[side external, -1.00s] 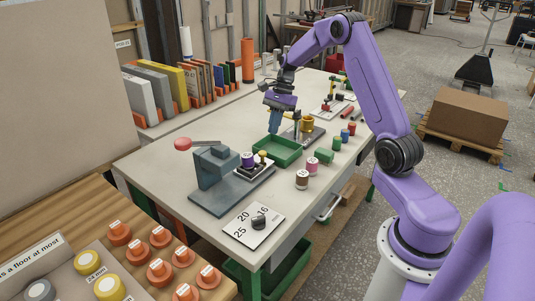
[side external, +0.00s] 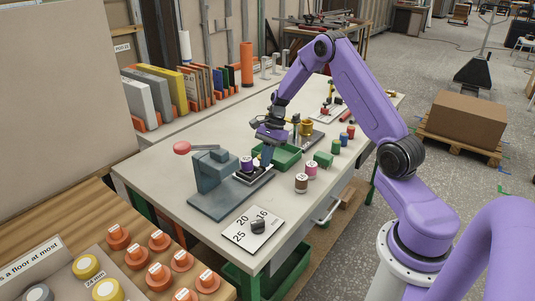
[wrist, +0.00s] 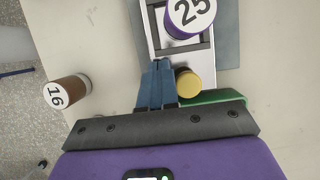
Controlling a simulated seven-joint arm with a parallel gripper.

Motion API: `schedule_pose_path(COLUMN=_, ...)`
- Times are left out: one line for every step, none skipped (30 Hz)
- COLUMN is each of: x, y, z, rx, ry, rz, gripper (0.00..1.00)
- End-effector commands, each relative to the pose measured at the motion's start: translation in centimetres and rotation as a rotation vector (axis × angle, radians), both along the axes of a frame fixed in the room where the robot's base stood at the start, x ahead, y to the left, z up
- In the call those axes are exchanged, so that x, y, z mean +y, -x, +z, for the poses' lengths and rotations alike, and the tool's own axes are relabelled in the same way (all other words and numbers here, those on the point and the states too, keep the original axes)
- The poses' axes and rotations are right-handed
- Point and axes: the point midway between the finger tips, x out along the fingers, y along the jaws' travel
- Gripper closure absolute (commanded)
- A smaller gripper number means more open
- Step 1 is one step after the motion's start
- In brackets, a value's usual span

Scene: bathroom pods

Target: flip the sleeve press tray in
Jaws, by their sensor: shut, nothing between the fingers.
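The sleeve press (side external: 213,168) is a blue-grey block with a red-knobbed lever (side external: 182,147) on a grey base plate. Its pale tray (side external: 262,175) sticks out to the right and carries a purple sleeve (side external: 246,162) marked 25, also seen in the wrist view (wrist: 190,14). A yellow round knob (wrist: 187,83) stands at the tray's outer end. My gripper (wrist: 160,63) is shut and empty, low over the tray's outer end and beside the knob. In the side view my gripper (side external: 265,163) hides the knob. Whether the fingertips touch the tray cannot be told.
A green bin (side external: 287,158) stands just behind the gripper. Brown (side external: 301,183) and pink (side external: 311,171) sleeves stand to the right, with several smaller coloured ones beyond. The table between press and card is clear.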

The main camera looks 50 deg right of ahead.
Motion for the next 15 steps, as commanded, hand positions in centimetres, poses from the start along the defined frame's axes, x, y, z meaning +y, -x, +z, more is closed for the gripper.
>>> schedule_pose_path(x=0.0, y=0.0, z=0.0, rx=0.0, ry=0.0, rz=0.0, gripper=1.0)
schedule_pose_path(x=0.0, y=0.0, z=0.0, rx=0.0, ry=0.0, rz=0.0, gripper=1.0)
schedule_pose_path(x=0.0, y=0.0, z=0.0, rx=0.0, ry=0.0, rz=0.0, gripper=1.0)
schedule_pose_path(x=0.0, y=0.0, z=0.0, rx=0.0, ry=0.0, rz=0.0, gripper=1.0)
schedule_pose_path(x=0.0, y=0.0, z=0.0, rx=0.0, ry=0.0, rz=0.0, gripper=1.0)
schedule_pose_path(x=0.0, y=0.0, z=0.0, rx=0.0, ry=0.0, rz=0.0, gripper=1.0)
schedule_pose_path(x=0.0, y=0.0, z=0.0, rx=0.0, ry=0.0, rz=0.0, gripper=1.0)
schedule_pose_path(x=0.2, y=0.0, z=0.0, rx=0.001, ry=0.0, rz=0.001, gripper=1.0)
schedule_pose_path(x=0.5, y=0.0, z=0.0, rx=0.0, ry=0.0, rz=0.002, gripper=1.0)
schedule_pose_path(x=1.0, y=0.0, z=0.0, rx=0.001, ry=0.0, rz=0.004, gripper=1.0)
schedule_pose_path(x=1.5, y=0.0, z=0.0, rx=0.001, ry=0.0, rz=0.005, gripper=1.0)
schedule_pose_path(x=2.4, y=0.0, z=0.0, rx=0.002, ry=-0.001, rz=0.005, gripper=1.0)
schedule_pose_path(x=3.1, y=0.0, z=0.0, rx=0.002, ry=-0.001, rz=0.006, gripper=1.0)
schedule_pose_path(x=3.8, y=0.0, z=0.1, rx=0.001, ry=-0.001, rz=0.005, gripper=1.0)
schedule_pose_path(x=4.8, y=0.0, z=0.0, rx=0.002, ry=-0.001, rz=0.006, gripper=1.0)
